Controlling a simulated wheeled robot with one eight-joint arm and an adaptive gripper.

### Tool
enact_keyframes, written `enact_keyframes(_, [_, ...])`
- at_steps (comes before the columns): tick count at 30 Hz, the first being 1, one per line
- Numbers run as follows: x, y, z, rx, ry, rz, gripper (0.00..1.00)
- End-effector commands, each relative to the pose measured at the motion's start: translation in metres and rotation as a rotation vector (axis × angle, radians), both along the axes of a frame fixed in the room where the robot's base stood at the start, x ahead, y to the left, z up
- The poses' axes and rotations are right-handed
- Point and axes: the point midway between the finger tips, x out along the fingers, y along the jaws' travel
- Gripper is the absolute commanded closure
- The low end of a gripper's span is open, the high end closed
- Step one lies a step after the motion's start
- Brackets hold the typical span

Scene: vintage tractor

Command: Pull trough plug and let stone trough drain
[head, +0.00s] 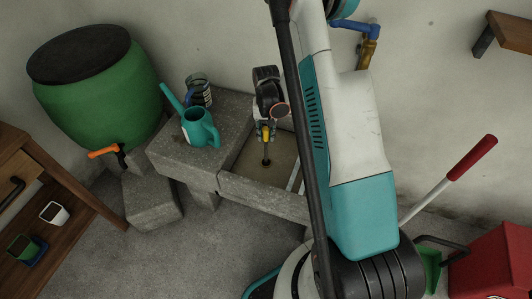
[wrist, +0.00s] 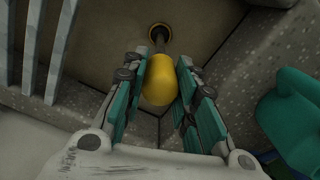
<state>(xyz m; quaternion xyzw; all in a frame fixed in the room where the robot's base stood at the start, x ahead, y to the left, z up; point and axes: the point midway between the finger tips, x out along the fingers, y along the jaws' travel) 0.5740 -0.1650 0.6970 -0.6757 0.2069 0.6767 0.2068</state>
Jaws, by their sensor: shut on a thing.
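The stone trough (head: 262,194) stands against the wall, with murky brownish water or a brown floor showing in its basin. The trough plug has a yellow knob (wrist: 158,80) on a dark stem that runs to a round, brass-rimmed drain (wrist: 159,32) in the basin. My gripper (head: 265,130) reaches down over the basin, and its teal-padded fingers (wrist: 160,88) are shut on the yellow knob from both sides. I cannot tell whether the plug is seated in the drain.
A teal watering can (head: 200,130) and a glass jar (head: 199,91) stand on the trough's left ledge. A green barrel (head: 100,95) with an orange tap is at the left. Pale slats (wrist: 42,50) cross the basin. A red box (head: 495,262) is at lower right.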

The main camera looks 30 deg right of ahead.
Motion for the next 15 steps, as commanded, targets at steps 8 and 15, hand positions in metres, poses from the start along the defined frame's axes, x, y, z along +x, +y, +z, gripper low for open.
enact_keyframes(8, [0.000, 0.000, 0.009, 0.000, 0.000, 0.000, 1.00])
enact_keyframes(15, [0.000, 0.000, 0.015, 0.000, 0.000, 0.000, 1.00])
